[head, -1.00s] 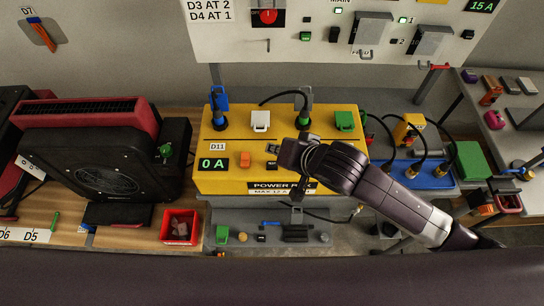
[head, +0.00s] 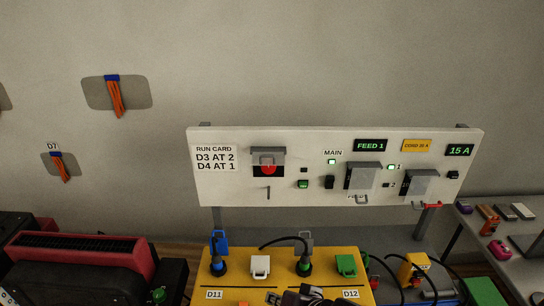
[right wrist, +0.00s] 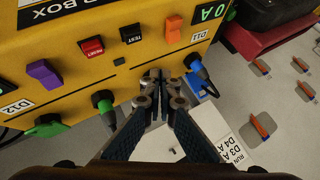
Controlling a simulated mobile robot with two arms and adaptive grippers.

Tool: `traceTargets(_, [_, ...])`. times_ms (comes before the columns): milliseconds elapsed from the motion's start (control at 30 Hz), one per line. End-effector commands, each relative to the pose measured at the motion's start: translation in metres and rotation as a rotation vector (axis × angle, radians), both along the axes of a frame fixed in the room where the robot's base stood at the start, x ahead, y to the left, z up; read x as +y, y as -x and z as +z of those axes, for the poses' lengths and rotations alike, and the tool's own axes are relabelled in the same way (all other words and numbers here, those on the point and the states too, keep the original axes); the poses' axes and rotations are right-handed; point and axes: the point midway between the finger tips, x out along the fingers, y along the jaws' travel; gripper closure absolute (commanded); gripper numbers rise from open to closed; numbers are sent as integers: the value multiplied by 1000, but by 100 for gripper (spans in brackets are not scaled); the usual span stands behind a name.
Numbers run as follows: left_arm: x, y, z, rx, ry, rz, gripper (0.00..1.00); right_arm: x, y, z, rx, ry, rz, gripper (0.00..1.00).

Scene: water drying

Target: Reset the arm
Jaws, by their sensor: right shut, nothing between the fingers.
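My right gripper (head: 300,297) shows at the bottom edge of the head view, in front of the yellow power box (head: 240,288). In the right wrist view its two fingertips (right wrist: 157,80) are together with nothing between them. They are close to the yellow box's face (right wrist: 140,70), below the black TEST button (right wrist: 131,33) and the red RESET button (right wrist: 92,46); I cannot tell the exact gap. Most of the right arm is below the head view. My left gripper is not in view.
A blue plug (head: 218,262) and a green-and-black plug (head: 304,262) stand in the box. Behind is the white panel (head: 230,190) with a red switch (head: 268,169). A black-and-red heater (head: 95,250) stands left; a grey side table (head: 470,225) is right.

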Motion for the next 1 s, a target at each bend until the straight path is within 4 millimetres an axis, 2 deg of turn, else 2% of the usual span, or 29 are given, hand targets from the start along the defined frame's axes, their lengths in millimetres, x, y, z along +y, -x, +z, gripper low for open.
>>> traceTargets(133, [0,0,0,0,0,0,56,-2,12,-2,-5,25,23,100])
traceTargets(267, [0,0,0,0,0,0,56,-22,33,-10,-11,102,57,100])
traceTargets(600, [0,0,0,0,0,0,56,-127,114,-56,104,400,135,100])
traceTargets(900, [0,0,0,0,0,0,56,-200,196,-83,273,583,219,100])
traceTargets(1000, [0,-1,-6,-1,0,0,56,-199,189,-115,281,588,230,100])
